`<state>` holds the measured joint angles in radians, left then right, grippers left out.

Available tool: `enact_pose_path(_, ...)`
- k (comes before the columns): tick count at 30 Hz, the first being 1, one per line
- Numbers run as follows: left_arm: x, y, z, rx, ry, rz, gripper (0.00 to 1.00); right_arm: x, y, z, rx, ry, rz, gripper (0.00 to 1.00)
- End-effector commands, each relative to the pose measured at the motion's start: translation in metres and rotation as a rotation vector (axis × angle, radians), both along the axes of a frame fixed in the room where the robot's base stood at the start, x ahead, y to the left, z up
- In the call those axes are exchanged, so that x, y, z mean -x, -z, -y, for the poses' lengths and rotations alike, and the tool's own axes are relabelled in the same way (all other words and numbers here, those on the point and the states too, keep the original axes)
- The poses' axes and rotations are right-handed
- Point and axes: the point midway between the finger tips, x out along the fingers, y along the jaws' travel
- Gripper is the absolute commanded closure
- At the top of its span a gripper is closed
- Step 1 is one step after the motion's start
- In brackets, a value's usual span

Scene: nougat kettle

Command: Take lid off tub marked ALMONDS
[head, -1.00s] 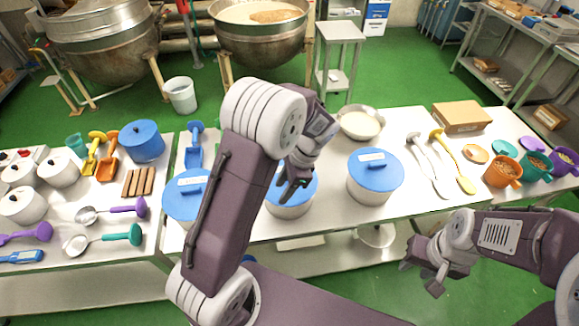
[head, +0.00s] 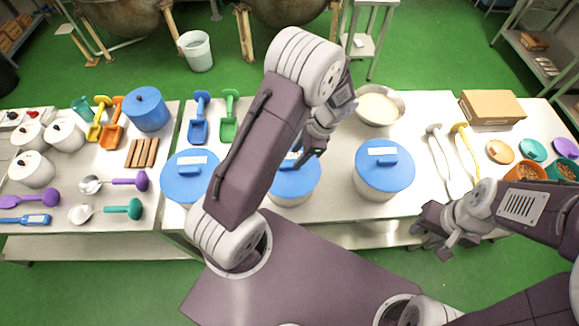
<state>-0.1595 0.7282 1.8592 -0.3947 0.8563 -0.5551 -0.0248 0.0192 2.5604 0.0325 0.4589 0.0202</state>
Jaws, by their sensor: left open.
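Three white tubs with blue lids stand along the front of the middle table: a left tub (head: 192,177), a middle tub (head: 292,186) and a right tub (head: 384,172). Each lid has a white label too small to read, so I cannot tell which is marked ALMONDS. My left gripper (head: 309,157) is open over the back part of the middle tub's lid, whose handle and label it partly hides. I cannot tell whether it touches the lid. My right gripper (head: 428,240) is open and empty in front of the table's edge, right of the right tub.
A metal bowl (head: 381,107) is behind the tubs. A cardboard box (head: 491,107), two long-handled spoons and cups are at the right. A white bucket (head: 196,50) stands on the green floor.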

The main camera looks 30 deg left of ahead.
Motion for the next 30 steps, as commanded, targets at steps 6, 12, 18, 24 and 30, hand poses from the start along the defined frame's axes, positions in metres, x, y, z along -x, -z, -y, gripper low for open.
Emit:
enact_pose_path(6,0.006,0.036,-0.007,-0.002,-0.001,-0.007,0.56,0.0,-0.018,0.0,0.0,0.0,0.001,0.64)
enact_pose_path(12,0.007,0.048,-0.01,0.0,0.0,-0.001,0.56,0.0,-0.018,0.0,0.0,0.0,0.001,0.64)
enact_pose_path(18,0.007,0.047,-0.01,0.0,0.0,-0.001,0.79,0.0,-0.018,0.0,0.0,0.0,0.001,0.64)
enact_pose_path(24,0.007,0.047,-0.01,0.001,0.001,-0.001,1.0,0.0,-0.018,0.0,0.0,0.0,0.001,0.64)
enact_pose_path(30,0.007,0.046,-0.01,0.0,0.0,-0.001,1.0,0.0,-0.017,0.0,0.0,0.0,0.001,0.64)
